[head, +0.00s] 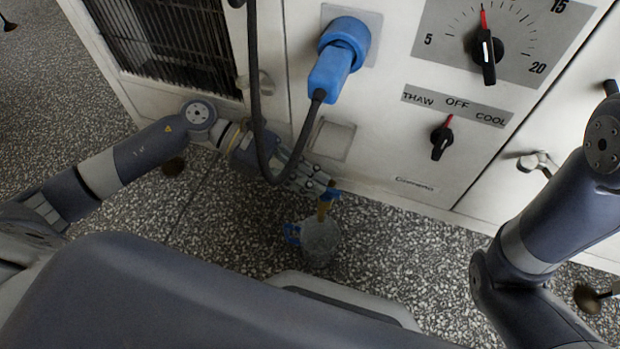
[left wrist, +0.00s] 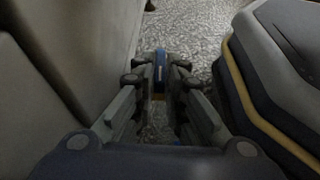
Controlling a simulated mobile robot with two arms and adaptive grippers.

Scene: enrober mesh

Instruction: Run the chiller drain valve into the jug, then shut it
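The drain valve (head: 323,208) is a small brass-coloured fitting low at the front of the white chiller cabinet. Its blue handle (head: 332,191) is at the tips of my left gripper (head: 322,186). In the left wrist view the fingers close in on both sides of the blue handle (left wrist: 160,66), with no clear gap. The jug (head: 321,241), greyish with a blue grip on its left side, is directly below the valve on the speckled floor. I cannot tell whether liquid runs or how full the jug is. My right gripper is out of view.
A black cable (head: 254,100) hangs from a blue plug (head: 338,62) and loops in front of my left gripper. The cabinet has a dial (head: 487,50), a thaw/off/cool switch (head: 442,138) and a dark grille (head: 168,45). Open floor lies left of the jug.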

